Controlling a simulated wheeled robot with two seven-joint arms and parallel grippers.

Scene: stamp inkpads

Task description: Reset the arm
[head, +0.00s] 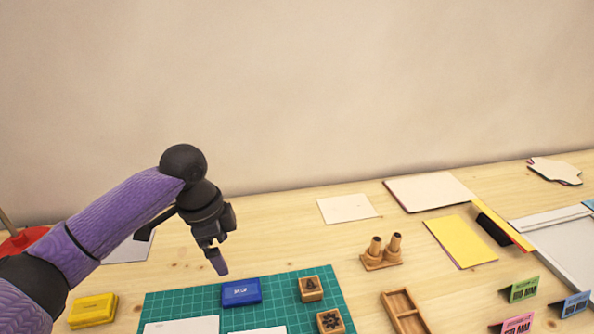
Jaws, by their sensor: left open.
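My left arm, with purple sleeve-like links and black joints, comes in from the left in the head view. My left gripper (217,262) hangs above the table, over the area just behind the green cutting mat (180,304). It is open, and nothing shows between its fingers. A blue inkpad (241,292) lies on the mat below and slightly right of the gripper, apart from it. A yellow inkpad (93,311) lies on the table left of the mat. My right gripper is not in view.
Two wooden stamp blocks (311,289) sit on the mat. A wooden stand with two stamps (381,252), a wooden tray (388,297), a yellow sheet (460,241) and small coloured cards (520,290) are to the right. Bare table lies behind the mat.

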